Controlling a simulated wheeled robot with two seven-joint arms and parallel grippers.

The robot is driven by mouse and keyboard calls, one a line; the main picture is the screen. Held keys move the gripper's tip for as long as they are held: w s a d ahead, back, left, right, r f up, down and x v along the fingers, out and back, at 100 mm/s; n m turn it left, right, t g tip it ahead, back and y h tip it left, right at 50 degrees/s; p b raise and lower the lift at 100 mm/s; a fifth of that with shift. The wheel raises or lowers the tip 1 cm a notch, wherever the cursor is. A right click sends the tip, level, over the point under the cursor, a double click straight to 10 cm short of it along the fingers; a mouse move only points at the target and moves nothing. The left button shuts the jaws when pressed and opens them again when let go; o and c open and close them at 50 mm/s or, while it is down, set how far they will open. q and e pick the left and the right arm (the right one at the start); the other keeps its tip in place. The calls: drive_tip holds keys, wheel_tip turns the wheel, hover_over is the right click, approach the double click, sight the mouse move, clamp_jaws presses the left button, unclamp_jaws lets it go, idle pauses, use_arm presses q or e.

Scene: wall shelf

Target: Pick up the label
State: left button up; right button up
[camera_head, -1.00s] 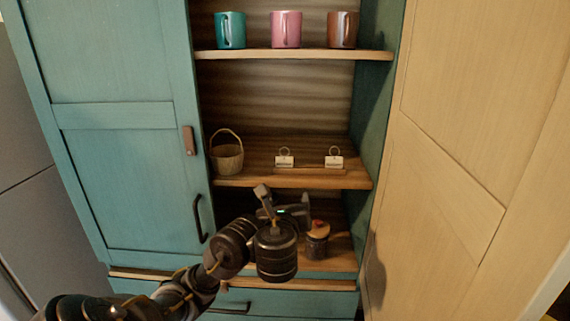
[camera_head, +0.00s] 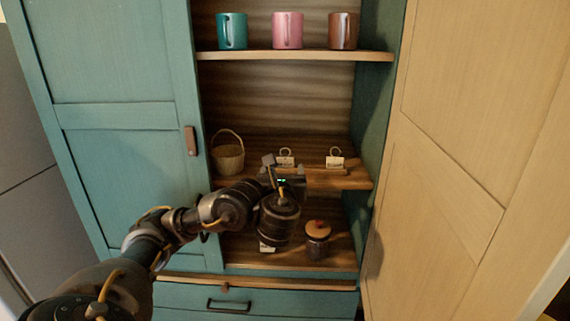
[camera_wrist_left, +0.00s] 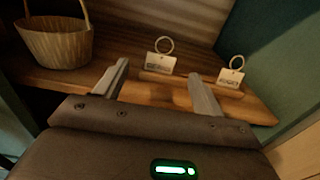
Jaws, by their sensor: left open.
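Two small white labels with ring tops stand on the middle shelf, the left label (camera_head: 286,158) and the right label (camera_head: 335,161). They also show in the left wrist view, the left label (camera_wrist_left: 160,62) and the right label (camera_wrist_left: 231,77). My left gripper (camera_head: 284,172) is at the front of the middle shelf, just before the left label. In the left wrist view its two fingers (camera_wrist_left: 157,84) are apart with nothing between them, and the left label stands beyond the gap. The writing on the labels is too small to read. My right gripper is not in view.
A wicker basket (camera_head: 228,156) stands left on the middle shelf (camera_head: 345,182). Teal, pink and brown mugs (camera_head: 287,31) stand on the upper shelf. A jar with a red-topped lid (camera_head: 317,240) and another white tag (camera_head: 267,247) are on the lower shelf.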

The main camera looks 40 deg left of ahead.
sight(285, 158)
use_arm(q)
drive_tip(key=shift+x, duration=3.2)
drive_tip(key=shift+d, duration=0.15)
drive_tip(key=c, duration=1.1)
